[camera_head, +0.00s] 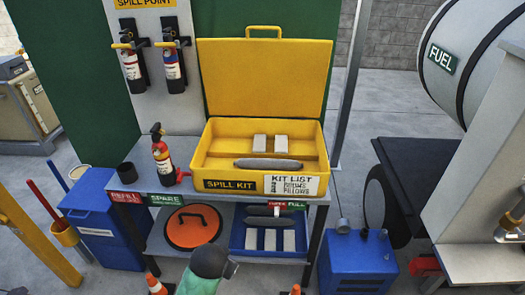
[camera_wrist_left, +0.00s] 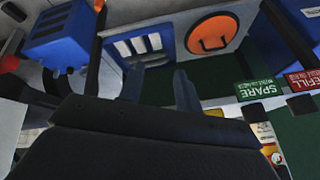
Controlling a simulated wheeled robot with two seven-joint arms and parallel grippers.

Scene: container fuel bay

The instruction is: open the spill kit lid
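The yellow spill kit (camera_head: 213,160) sits on the upper shelf of a grey bench in the head view. Its yellow lid (camera_head: 265,80) stands raised behind the tray, leaning slightly back, with a handle at its top edge. Inside the tray lie two pale blocks (camera_head: 270,143) and a long grey roll (camera_head: 268,163). In the left wrist view, which is upside down, my left gripper (camera_wrist_left: 160,87) has its two fingers apart with nothing seen between them. It is in front of the bench, facing the lower shelf, away from the lid. My right gripper is in neither view.
A fire extinguisher (camera_head: 161,157) and a black cup (camera_head: 127,172) stand left of the kit. The lower shelf holds an orange disc (camera_head: 193,226) and a blue tray (camera_head: 236,236). Blue boxes flank the bench. A fuel tank (camera_head: 445,60) is at right.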

